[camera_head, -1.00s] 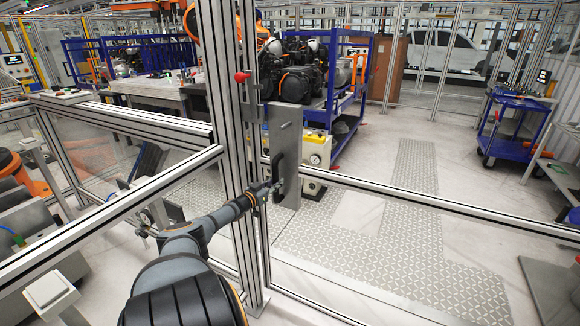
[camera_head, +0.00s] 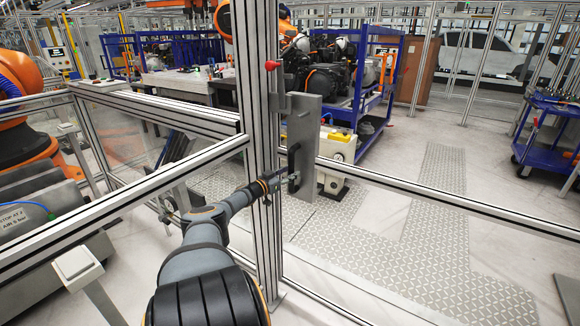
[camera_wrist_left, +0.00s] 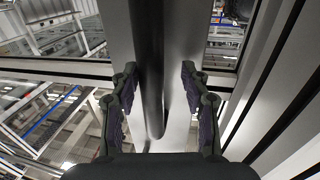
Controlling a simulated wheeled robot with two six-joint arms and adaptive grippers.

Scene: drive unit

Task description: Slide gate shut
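The gate shows in the head view as a clear panel in an aluminium frame (camera_head: 450,201). A grey plate (camera_head: 306,135) with a long black upright handle (camera_head: 293,160) stands beside a thick aluminium post (camera_head: 267,235). My left gripper (camera_head: 291,181) reaches the lower part of the handle from the left. In the left wrist view, the fingers of my left gripper (camera_wrist_left: 160,92) are spread apart on either side of the black handle (camera_wrist_left: 152,70). Gaps show beside the handle, so the fingers do not grip it. My right gripper is in neither view.
A red knob (camera_head: 272,65) sits on the post above the plate. A horizontal rail (camera_head: 130,193) crosses at left, over a white-topped stand (camera_head: 78,268). Behind the fence are a blue rack (camera_head: 375,75), a blue cart (camera_head: 548,135) and open patterned floor (camera_head: 440,230).

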